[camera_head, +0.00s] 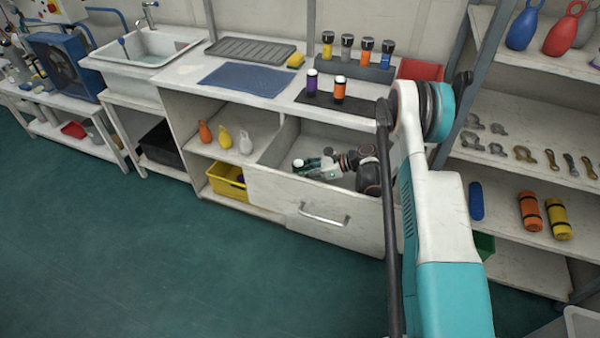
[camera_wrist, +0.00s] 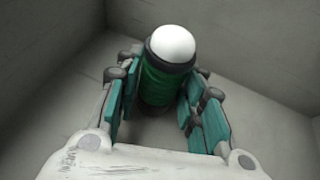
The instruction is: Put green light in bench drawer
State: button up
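The green light (camera_wrist: 164,80) has a green body, a dark collar and a white dome. In the wrist view it is between the fingers of my gripper (camera_wrist: 163,98), with the teal pads close against both its sides. My gripper appears shut on it. In the head view, my gripper (camera_head: 312,165) is down inside the open bench drawer (camera_head: 290,195), at its left part. The light's white dome (camera_head: 298,163) shows at the fingertips. The drawer floor (camera_wrist: 270,125) is bare around the light. I cannot tell whether the light's base touches the floor.
The bench top carries a blue mat (camera_head: 247,78), a black-and-purple light (camera_head: 312,82), an orange one (camera_head: 339,89), and a rack (camera_head: 350,65) with several lights. Bottle-shaped weights (camera_head: 225,137) stand on the shelf left of the drawer. A loaded shelf unit (camera_head: 535,185) is at right.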

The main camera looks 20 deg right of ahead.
jog(key=shift+o, duration=0.9)
jog(key=shift+r, duration=0.15)
jog(key=p+v, duration=0.2)
jog(key=v, duration=0.5)
jog(key=shift+d+p, duration=0.25)
jog(key=shift+p, duration=0.1)
